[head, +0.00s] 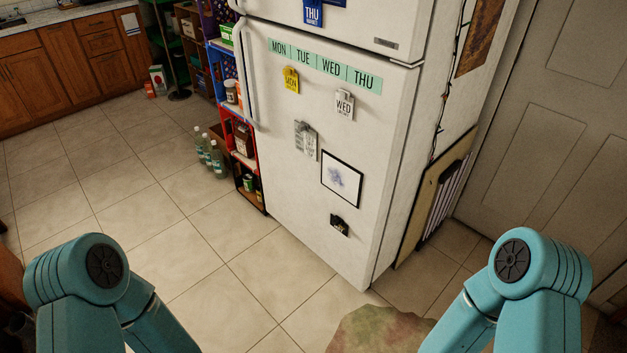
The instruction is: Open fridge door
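A white fridge (290,190) stands ahead in the middle of the head view. Its large lower door (285,130) is shut and carries day labels, magnets and a framed picture. A long vertical handle (247,75) runs along the left edge of the lower door. Part of the upper door (370,18) shows at the top, also shut, and its top is cut off by the frame. My two teal arms show at the lower left and lower right, apart from the fridge. Neither of my grippers is in view.
Crate shelves (238,130) with jars and cans stand close to the fridge's left side. Several bottles (210,153) stand on the floor beside them. A closed white door (560,130) is at the right. A stained rug (375,330) lies in front. Tiled floor is clear at left.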

